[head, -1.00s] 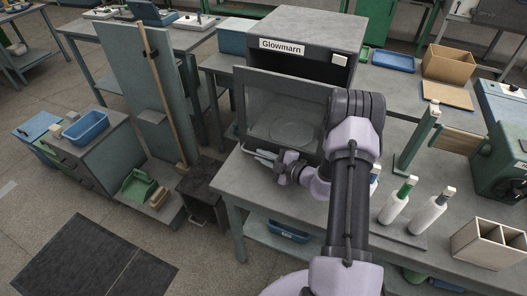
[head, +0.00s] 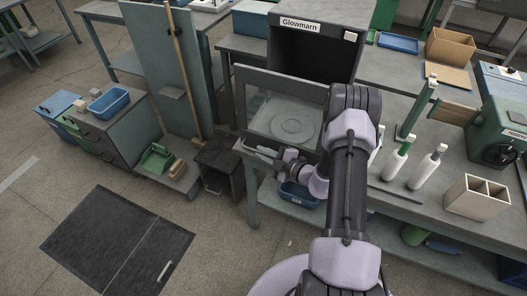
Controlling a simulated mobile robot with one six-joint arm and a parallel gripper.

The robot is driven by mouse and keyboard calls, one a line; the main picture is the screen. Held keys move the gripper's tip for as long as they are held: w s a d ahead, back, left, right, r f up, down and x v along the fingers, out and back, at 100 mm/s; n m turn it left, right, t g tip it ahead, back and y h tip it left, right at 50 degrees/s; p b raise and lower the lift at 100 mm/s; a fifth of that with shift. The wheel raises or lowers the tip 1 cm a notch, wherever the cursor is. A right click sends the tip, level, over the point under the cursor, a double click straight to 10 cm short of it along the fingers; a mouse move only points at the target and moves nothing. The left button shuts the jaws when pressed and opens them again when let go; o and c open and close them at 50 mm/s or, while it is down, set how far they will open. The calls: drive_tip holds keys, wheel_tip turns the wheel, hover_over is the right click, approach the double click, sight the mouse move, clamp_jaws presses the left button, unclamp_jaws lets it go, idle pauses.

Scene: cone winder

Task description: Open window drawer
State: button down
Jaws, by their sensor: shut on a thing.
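The window drawer has a dark grey front frame (head: 284,78) with a clear pane (head: 272,118), through which a round plate-like shape shows. It stands well out from the dark cabinet (head: 318,55) labelled Glowmarn, whose front is open and dark inside. A pale bar handle (head: 256,151) runs along the lower part of the front. My gripper (head: 277,159) is at this handle and shut on it. The fingertips are small and partly hidden. My arm covers the right edge of the drawer front.
Several bottles (head: 397,160) stand on the bench to the right, near a cream divided box (head: 478,197) and a green machine (head: 492,120). A dark bin (head: 221,170) stands on the floor left of the bench. A blue tray (head: 299,194) is below. The floor in front is open.

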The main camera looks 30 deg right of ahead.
drive_tip(key=c, duration=1.8)
unclamp_jaws()
drive_tip(key=shift+o, duration=0.2)
drive_tip(key=p+v, duration=0.4)
drive_tip(key=v, duration=1.3)
drive_tip(key=shift+s, duration=0.25)
drive_tip(key=shift+r, duration=0.1)
